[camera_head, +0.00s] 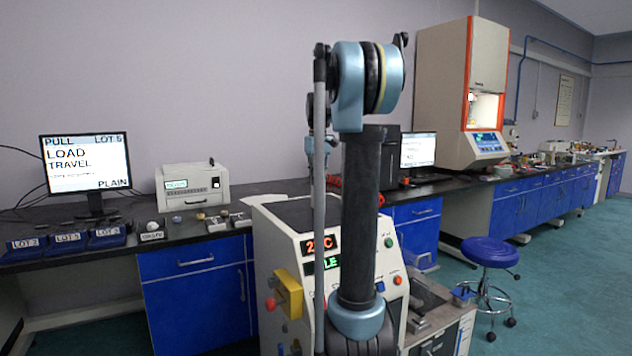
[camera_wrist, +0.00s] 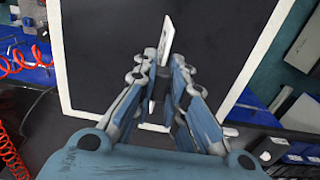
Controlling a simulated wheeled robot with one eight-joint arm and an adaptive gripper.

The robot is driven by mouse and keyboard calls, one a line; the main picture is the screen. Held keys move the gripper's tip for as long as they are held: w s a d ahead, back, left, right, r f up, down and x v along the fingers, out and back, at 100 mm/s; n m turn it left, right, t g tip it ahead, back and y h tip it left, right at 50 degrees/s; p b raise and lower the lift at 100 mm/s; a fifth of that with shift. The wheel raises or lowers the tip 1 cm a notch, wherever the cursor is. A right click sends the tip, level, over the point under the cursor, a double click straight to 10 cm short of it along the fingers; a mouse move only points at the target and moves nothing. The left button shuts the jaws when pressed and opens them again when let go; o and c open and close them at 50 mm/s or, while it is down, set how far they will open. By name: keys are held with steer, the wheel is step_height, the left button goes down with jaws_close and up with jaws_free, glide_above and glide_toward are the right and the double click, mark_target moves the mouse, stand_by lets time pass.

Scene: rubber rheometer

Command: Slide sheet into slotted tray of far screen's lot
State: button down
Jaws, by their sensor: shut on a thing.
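A thin white sheet (camera_wrist: 167,40) stands edge-up between the fingers of my gripper (camera_wrist: 163,75), which is shut on it in the wrist view. In the head view my arm hides the gripper and sheet. One screen (camera_head: 85,160) at the left reads PULL, LOT 5, LOAD TRAVEL, PLAIN. Another screen (camera_head: 418,149) stands behind my arm to the right, its text too small to read. Three blue lot trays sit on the left bench: the left one (camera_head: 24,249), the LOT 5 one (camera_head: 68,244) and the right one (camera_head: 106,236). Their slots are too small to make out.
A beige machine (camera_head: 300,235) with red and green readouts stands in front. A white-rimmed dark panel (camera_wrist: 235,25) lies below the gripper in the wrist view, with red coiled cord (camera_wrist: 12,60) at left. A blue stool (camera_head: 489,251) stands on open floor at right.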

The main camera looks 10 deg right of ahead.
steer(key=c, duration=1.6)
jaws_free()
steer(key=shift+f, duration=0.1)
steer(key=shift+c, duration=0.2)
